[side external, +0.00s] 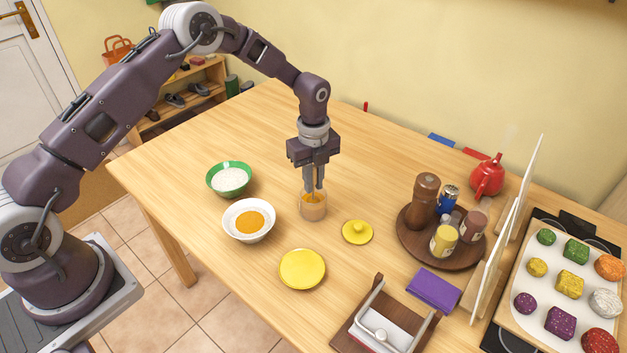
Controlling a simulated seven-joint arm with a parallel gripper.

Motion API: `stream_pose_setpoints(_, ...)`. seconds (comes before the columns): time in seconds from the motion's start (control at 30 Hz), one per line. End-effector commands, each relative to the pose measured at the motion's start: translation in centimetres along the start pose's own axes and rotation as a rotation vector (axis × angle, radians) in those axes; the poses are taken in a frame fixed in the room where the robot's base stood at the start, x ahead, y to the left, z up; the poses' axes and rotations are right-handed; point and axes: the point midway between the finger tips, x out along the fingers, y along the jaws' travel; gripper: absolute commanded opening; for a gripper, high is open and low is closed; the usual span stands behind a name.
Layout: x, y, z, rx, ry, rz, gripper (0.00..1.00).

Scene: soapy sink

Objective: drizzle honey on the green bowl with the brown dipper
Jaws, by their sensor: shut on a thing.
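The green bowl (230,181) stands on the table at left with white, grainy contents. A clear jar (312,210) with amber honey stands right of it. My gripper (314,190) points straight down at the jar's mouth, its fingers close together. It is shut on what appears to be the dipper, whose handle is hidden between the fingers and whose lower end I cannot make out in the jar. A white bowl (237,213) with an orange-yellow patch on its pale contents stands between the jar and the front left edge.
A yellow knobbed lid (357,232) and a yellow plate (302,269) lie near the jar. A round dark tray (412,238) holds a pepper mill (424,200) and several jars. A purple cloth (434,289) and a wooden napkin holder (347,338) are at front right. The table behind the jar is clear.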

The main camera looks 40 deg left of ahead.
Motion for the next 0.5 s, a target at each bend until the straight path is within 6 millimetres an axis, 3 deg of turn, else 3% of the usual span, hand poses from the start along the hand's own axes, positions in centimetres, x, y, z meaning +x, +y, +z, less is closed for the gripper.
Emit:
stream_pose_setpoints(0.27, -0.1, 0.0, 0.0, 0.0, 0.0, 0.0, 0.0)
stream_pose_setpoints(0.5, -2.7, -0.1, 0.0, 0.0, -0.001, -0.002, 0.0)
